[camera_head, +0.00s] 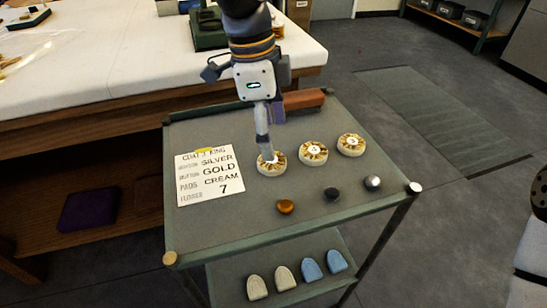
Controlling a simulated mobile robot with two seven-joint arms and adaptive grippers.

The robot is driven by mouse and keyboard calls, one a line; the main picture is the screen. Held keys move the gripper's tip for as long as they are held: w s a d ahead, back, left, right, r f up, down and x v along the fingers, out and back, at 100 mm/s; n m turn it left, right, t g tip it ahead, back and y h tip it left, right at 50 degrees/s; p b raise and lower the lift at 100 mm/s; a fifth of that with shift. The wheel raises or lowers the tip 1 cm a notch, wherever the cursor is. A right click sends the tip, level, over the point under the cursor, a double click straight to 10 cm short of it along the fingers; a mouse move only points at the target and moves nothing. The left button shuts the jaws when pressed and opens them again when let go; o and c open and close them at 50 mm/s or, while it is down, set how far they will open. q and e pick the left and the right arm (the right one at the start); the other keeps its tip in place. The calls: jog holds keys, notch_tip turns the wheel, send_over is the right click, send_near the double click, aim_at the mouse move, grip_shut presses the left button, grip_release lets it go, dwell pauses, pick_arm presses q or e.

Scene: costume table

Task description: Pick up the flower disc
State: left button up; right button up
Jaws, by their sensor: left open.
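Three round discs with gold flower tops and numbered white centres stand in a row on the grey cart top: a left disc (272,168), a middle disc (313,153) and a right disc (351,145). The numbers are too small to read surely. My left gripper (267,154) points down at the left disc, with its tips at or just above the disc and hiding part of its top. It is open; I cannot tell whether it touches the disc. A white card (209,176) on the cart reads silver, gold, cream and flower 7.
In front of the discs lie an orange-brown button (285,207), a black one (331,194) and a silver one (373,183). Cream and blue pads lie on the lower shelf (236,297). A brown block (305,101) lies at the cart's back, beside the white table (120,60).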

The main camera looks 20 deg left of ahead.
pick_arm(q)
notch_tip(320, 180, down, 6)
jog(key=c, duration=1.1)
pick_arm(e)
jog(key=shift+w+f, duration=0.1)
pick_arm(q)
jog(key=shift+o, duration=0.2)
notch_tip(320, 180, up, 3)
jog(key=shift+w+r, duration=0.15)
jog(key=shift+r, duration=0.05)
jog(key=s+d+r+p, duration=0.2)
jog(key=s+r, duration=0.7)
jog(key=s, duration=0.5)
jog(key=shift+d+r, duration=0.35)
jog(key=shift+d, duration=0.1)
pick_arm(e)
jog(key=w+r+t, duration=0.1)
jog(key=w+r, duration=0.1)
jog(key=shift+w+r, duration=0.3)
jog(key=shift+w, duration=0.1)
pick_arm(q)
jog(key=shift+o, duration=0.2)
